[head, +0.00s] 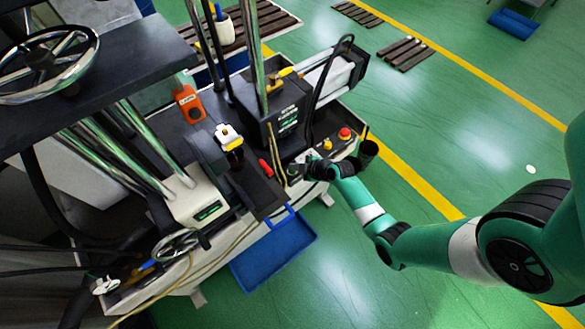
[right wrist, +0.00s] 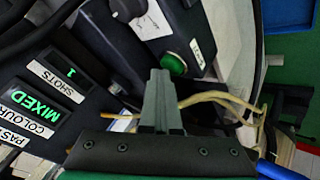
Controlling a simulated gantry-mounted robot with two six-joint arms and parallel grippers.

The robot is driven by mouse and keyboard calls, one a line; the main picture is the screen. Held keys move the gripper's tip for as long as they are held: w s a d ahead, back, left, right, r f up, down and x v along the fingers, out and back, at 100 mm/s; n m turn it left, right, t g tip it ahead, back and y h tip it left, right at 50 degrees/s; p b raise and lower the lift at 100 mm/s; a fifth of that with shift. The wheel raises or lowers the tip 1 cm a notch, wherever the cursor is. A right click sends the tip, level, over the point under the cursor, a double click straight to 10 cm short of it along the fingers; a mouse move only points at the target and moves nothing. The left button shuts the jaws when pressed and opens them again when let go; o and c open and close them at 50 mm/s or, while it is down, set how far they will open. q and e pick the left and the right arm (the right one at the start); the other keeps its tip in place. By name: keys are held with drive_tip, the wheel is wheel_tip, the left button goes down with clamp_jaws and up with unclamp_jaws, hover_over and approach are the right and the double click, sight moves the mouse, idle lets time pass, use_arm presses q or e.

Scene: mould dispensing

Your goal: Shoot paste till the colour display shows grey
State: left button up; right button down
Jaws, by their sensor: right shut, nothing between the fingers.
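My right gripper (head: 298,170) is at the front of the dark dispensing machine (head: 285,112). In the right wrist view its fingers (right wrist: 158,76) are shut and empty, and their tips are close to a round green button (right wrist: 173,63); I cannot tell if they touch it. The paste colour display (right wrist: 32,110) reads MIXED in green letters. The shots display (right wrist: 70,73) shows 1. Neither display is readable in the head view. My left gripper is not in view.
A red button (head: 345,133) and a yellow one stand on the bench beside the gripper. A dark cup (head: 368,148) is near my right wrist. A blue tray (head: 272,250) is low in front. Pale hoses (right wrist: 222,98) run beside the fingers. Green floor is open at right.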

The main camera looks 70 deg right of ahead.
wheel_tip(320, 180, up, 6)
drive_tip(key=p, duration=0.5)
drive_tip(key=shift+r, duration=0.1)
idle(0.8)
